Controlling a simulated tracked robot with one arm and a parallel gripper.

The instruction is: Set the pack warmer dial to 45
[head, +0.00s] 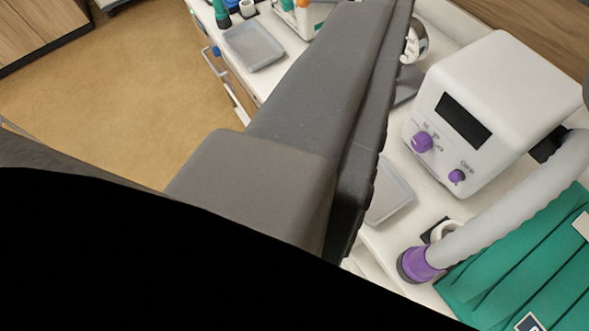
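The white box-shaped device (500,75) with a dark blank display (463,121) stands on the white surface at right; it looks like the pack warmer. Its front has a larger purple dial (422,141) with small markings around it and a smaller purple knob (456,176) lower right. The markings and the dial's setting are too small to read. My gripper (382,12) is the long grey part crossing the middle toward the top, left of the device and apart from the dial in the picture. Whether its fingers are open or shut does not show.
A thick grey hose (515,205) with a purple end (421,264) lies in front of the device, beside green fabric (530,265). Another tray (392,193) is partly hidden. Brown floor (110,90) is open at left.

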